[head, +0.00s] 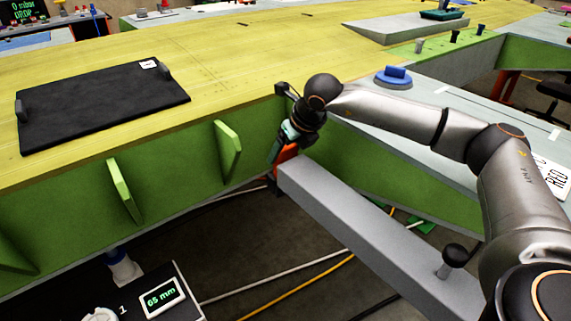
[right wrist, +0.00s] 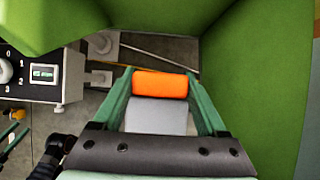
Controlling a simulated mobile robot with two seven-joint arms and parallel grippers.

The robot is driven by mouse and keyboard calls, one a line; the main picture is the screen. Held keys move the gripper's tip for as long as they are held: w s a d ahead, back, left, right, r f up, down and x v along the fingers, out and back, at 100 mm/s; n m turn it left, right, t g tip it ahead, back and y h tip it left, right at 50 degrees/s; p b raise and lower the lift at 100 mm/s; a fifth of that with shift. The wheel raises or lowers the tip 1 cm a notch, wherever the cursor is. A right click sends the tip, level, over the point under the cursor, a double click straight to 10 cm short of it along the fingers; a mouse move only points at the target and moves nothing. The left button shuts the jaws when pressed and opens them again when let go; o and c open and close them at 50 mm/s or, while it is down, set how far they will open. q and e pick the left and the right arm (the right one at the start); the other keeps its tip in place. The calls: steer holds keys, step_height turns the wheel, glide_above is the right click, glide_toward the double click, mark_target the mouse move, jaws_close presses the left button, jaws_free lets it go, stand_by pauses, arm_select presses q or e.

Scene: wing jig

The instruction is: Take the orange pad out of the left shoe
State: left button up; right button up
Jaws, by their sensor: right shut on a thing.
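My right gripper (head: 279,165) reaches down beside the green side wall of the wing, at the far end of a grey beam (head: 375,235). In the right wrist view its two green fingers (right wrist: 160,88) are shut on the orange pad (right wrist: 160,84), a rounded block between the fingertips. A light grey block (right wrist: 158,116) lies right behind the pad, between the fingers. Orange also shows at the gripper in the head view (head: 285,154). I cannot tell whether the pad still touches a shoe; the left shoe is not clearly seen.
Green ribs (head: 227,150) stick out from the wing's side close to the gripper. A black mat (head: 100,105) lies on the yellow wing top. A black knob (head: 455,256) stands on the beam. A box with a "65 mm" display (head: 162,298) is at lower left.

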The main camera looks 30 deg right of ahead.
steer(key=c, duration=0.8)
steer(key=shift+o, duration=0.2)
steer(key=shift+r, duration=0.15)
